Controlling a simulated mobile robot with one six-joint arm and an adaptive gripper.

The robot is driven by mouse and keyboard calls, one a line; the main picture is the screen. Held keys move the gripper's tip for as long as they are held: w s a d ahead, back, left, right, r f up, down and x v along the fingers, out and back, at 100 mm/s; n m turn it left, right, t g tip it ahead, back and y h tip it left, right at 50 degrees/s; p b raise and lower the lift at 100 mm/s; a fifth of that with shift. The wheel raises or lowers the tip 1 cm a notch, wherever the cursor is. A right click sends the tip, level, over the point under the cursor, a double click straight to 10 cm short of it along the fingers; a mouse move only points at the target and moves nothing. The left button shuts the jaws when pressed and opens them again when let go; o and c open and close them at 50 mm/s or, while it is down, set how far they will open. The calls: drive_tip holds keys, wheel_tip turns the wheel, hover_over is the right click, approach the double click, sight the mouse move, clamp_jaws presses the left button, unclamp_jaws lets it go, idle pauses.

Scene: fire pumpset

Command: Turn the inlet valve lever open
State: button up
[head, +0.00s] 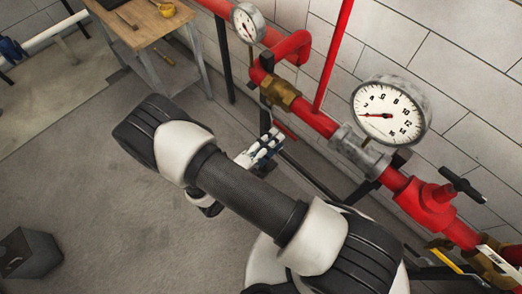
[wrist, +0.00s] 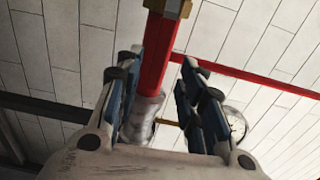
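A red valve (head: 430,202) on the pipe at the right of the head view has a black handle (head: 462,185) on top. A yellow lever-like bar (head: 448,261) shows below it near the right edge. I cannot tell which of these is the inlet valve lever. My gripper (head: 265,148) shows in the head view beyond my arm, low beside the pipework and well left of the red valve. In the wrist view my gripper (wrist: 159,56) is open, its fingers apart, with a red pipe (wrist: 158,55) seen between them. No contact with the pipe can be made out.
A large pressure gauge (head: 388,112) and a smaller gauge (head: 248,23) stand on the pipe run along the block wall. A brass fitting (head: 280,91) sits on the pipe. A wooden table (head: 150,22) is at the back left. The floor at left is mostly clear, with a dark box (head: 28,252).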

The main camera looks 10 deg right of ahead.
drive_tip(key=v, duration=0.6)
idle(0.4)
drive_tip(key=s+d+r+n+g+y+b, duration=0.2)
drive_tip(key=s+d+r+n+y, duration=0.1)
drive_tip(key=r+n+y, duration=0.2)
drive_tip(key=s+d+r+n+g+y+b, duration=0.2)
drive_tip(key=r+n, duration=0.7)
drive_tip(key=n, duration=0.5)
drive_tip(key=s+d+r+n+g+y+b, duration=0.1)
drive_tip(key=s+d+r+n+y+b, duration=0.2)
drive_tip(key=s+r+n+y, duration=0.3)
wheel_tip(320, 180, up, 2)
drive_tip(key=d+n+y, duration=0.1)
drive_tip(key=n, duration=0.2)
drive_tip(key=shift+s+n+g+y, duration=0.25)
drive_tip(key=shift+n+g+y, duration=0.05)
drive_tip(key=shift+g, duration=0.1)
